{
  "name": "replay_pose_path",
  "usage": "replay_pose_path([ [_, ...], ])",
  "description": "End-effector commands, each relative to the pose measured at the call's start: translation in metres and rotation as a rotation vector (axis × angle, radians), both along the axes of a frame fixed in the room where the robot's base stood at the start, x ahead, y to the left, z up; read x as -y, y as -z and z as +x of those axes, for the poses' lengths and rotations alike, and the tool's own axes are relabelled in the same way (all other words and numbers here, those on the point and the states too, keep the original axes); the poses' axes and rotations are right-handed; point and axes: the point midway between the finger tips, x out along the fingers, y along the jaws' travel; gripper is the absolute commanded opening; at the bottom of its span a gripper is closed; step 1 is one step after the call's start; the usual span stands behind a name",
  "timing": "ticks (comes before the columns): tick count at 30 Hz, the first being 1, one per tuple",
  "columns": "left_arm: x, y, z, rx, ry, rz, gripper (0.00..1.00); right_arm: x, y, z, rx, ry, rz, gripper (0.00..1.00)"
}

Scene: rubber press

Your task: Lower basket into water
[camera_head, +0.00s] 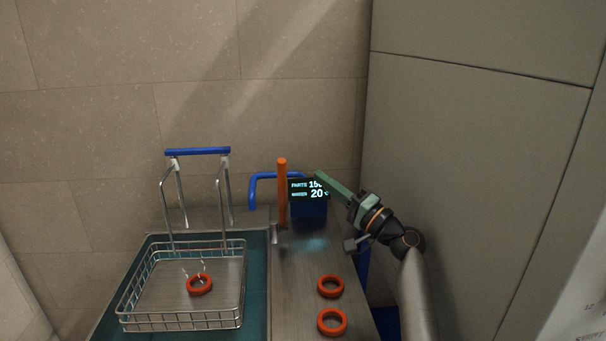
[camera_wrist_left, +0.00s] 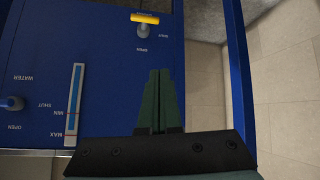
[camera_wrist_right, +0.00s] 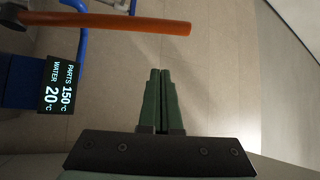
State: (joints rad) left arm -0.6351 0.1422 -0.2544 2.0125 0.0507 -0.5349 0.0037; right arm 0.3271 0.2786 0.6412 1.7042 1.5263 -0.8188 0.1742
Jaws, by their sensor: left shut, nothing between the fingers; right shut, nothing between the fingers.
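The wire basket (camera_head: 130,290) hangs at or in the teal-walled tank (camera_head: 258,290) at the left of the head view. A blue-topped handle frame (camera_head: 197,151) rises behind it. One red ring (camera_head: 199,285) lies in the basket with faint wisps above it. An orange lever (camera_head: 282,190) stands upright right of the tank; it also shows in the right wrist view (camera_wrist_right: 130,23). My right gripper (camera_head: 318,175) is shut and empty, just right of the lever, apart from it. My left gripper (camera_wrist_left: 159,72) is shut and empty in front of a blue panel.
Two red rings (camera_head: 330,286) lie on the grey worktop (camera_head: 300,262). A display (camera_head: 308,189) reads parts 150, water 20. In the left wrist view the blue panel (camera_wrist_left: 110,75) has a yellow-handled valve (camera_wrist_left: 145,18) and a water gauge (camera_wrist_left: 74,100). A grey wall (camera_head: 470,170) stands at right.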

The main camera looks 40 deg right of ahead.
Motion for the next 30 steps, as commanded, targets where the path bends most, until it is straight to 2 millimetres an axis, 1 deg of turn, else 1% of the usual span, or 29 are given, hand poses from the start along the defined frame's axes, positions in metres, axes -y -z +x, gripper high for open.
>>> replay_pose_path([
  [5, 0.0, -0.006, 0.0, 0.0, 0.001, -0.001, 0.0, -0.005, -0.012, 0.024, 0.003, -0.002, 0.002, 0.0],
  [11, -0.001, -0.011, 0.001, 0.01, -0.003, -0.001, 0.0, -0.012, -0.024, 0.061, 0.003, -0.001, 0.003, 0.0],
  [17, -0.004, -0.011, 0.001, 0.007, -0.009, 0.006, 0.0, -0.019, -0.034, 0.09, 0.001, -0.002, 0.002, 0.0],
  [24, -0.008, -0.016, 0.001, 0.008, -0.014, 0.011, 0.0, -0.036, -0.02, 0.071, -0.001, -0.001, 0.0, 0.0],
  [30, -0.011, -0.018, 0.002, 0.017, -0.02, 0.012, 0.0, -0.043, -0.015, 0.063, 0.0, 0.0, 0.0, 0.0],
])
